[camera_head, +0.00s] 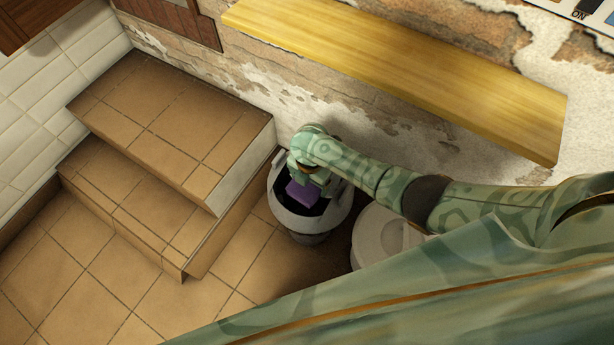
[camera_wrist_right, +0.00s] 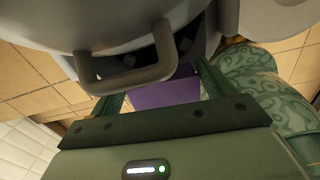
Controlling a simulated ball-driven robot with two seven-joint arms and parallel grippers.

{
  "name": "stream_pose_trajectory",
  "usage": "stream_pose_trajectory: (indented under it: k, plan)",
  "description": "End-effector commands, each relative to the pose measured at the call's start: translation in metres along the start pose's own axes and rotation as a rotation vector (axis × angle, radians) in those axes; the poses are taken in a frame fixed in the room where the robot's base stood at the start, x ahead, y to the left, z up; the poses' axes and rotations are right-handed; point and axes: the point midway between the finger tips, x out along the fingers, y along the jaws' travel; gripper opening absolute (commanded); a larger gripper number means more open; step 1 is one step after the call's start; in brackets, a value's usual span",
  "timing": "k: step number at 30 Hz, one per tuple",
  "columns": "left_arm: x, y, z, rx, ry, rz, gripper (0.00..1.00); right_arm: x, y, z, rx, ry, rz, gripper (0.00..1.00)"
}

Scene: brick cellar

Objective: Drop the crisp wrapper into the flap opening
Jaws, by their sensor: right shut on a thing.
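The purple crisp wrapper (camera_head: 303,192) is held by my right gripper (camera_head: 306,180) above the dark opening of a grey bin (camera_head: 311,222). In the right wrist view the wrapper (camera_wrist_right: 166,93) lies between the fingers of my right gripper (camera_wrist_right: 160,98), which is shut on it. The bin (camera_wrist_right: 90,25) with its grey handle fills the top of that view, close to the gripper. I cannot tell how far the wrapper is below the bin's rim. My left gripper is not in view.
Tiled steps (camera_head: 165,135) stand just left of the bin. A second, lidded grey container (camera_head: 385,238) is to its right, partly behind my arm. A wooden shelf (camera_head: 400,65) runs along the wall above. Tiled floor (camera_head: 110,275) is clear at lower left.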

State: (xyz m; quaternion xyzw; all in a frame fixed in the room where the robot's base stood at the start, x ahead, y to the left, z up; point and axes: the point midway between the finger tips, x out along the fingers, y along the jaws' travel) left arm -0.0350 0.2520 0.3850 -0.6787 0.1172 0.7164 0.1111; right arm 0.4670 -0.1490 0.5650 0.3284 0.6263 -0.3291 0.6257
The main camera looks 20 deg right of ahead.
Motion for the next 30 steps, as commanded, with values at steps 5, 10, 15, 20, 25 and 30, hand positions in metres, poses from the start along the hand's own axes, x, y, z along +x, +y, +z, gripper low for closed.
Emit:
stream_pose_trajectory:
  k: [5,10,15,20,25,30]
  plan:
    - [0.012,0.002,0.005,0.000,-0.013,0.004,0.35,0.016,0.000,0.000,0.000,0.000,-0.001,0.60]
    - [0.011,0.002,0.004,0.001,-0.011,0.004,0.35,0.014,0.000,0.000,0.000,-0.001,0.001,0.60]
    - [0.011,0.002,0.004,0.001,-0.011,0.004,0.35,0.013,0.000,0.000,0.000,-0.001,0.001,1.00]
    - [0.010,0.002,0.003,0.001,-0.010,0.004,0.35,0.013,0.000,0.000,0.000,-0.001,0.001,1.00]
    - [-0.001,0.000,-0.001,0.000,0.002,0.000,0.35,-0.006,0.001,0.001,0.000,-0.003,0.004,1.00]
    - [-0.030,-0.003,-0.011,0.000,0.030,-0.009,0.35,-0.053,0.002,0.002,0.000,-0.006,0.009,1.00]
